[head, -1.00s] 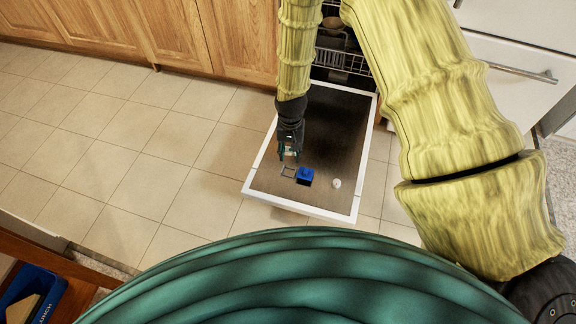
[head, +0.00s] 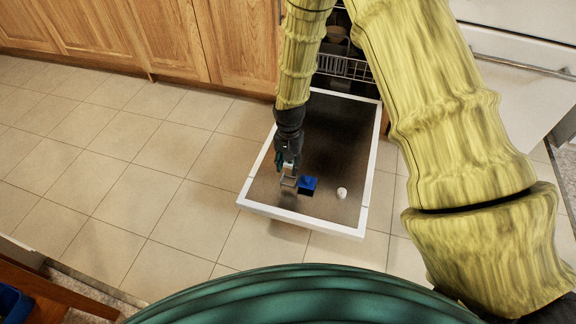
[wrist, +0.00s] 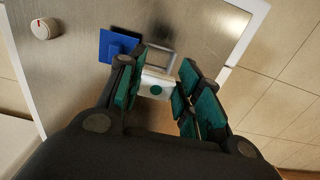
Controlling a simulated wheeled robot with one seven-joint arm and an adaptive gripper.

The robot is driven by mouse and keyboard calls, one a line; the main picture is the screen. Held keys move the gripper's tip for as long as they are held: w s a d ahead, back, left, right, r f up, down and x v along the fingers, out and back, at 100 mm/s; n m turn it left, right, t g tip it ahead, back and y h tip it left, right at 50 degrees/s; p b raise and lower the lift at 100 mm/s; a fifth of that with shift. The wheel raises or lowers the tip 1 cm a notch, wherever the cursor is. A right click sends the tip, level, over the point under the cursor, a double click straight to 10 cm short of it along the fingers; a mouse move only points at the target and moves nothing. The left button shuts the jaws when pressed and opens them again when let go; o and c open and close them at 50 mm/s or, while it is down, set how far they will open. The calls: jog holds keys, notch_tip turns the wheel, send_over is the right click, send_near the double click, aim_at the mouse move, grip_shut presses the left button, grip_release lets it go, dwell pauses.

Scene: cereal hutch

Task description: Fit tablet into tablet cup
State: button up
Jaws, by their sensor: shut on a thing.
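The tablet is a white block with a green dot (wrist: 155,87), held between the finger pads of my gripper (wrist: 160,92) in the wrist view. My gripper also shows in the head view (head: 287,168), low over the open dishwasher door. What looks like the tablet cup is a grey square frame (wrist: 161,57), just beyond the tablet in the wrist view; it also shows in the head view (head: 289,181). The tablet overlaps the frame's near edge in the picture; I cannot tell whether they touch. A blue square piece (wrist: 117,45) with a raised block sits beside the frame.
The dishwasher door (head: 345,150) lies open and flat, with a pale rim. A white round knob with a red mark (wrist: 44,28) is on it; it also shows in the head view (head: 342,193). Wooden cabinets (head: 170,35) stand behind. The tiled floor at left is clear.

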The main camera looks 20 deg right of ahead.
jog(key=shift+f, duration=0.25)
jog(key=b, duration=0.5)
send_over(288, 185)
jog(key=shift+w+d+f, duration=0.1)
jog(key=shift+w+f, duration=0.1)
jog(key=shift+f, duration=0.95)
jog(key=shift+w+d+f, duration=0.1)
jog(key=shift+w+f, duration=0.1)
jog(key=shift+f, duration=2.15)
jog(key=shift+s+a+f+p, duration=0.1)
jog(key=shift+s+f+p, duration=0.05)
jog(key=shift+f+p, duration=0.15)
jog(key=o, duration=0.8)
jog(key=shift+o, duration=0.2)
jog(key=shift+r, duration=0.1)
notch_tip(288, 185, up, 12)
jog(key=shift+w, duration=0.2)
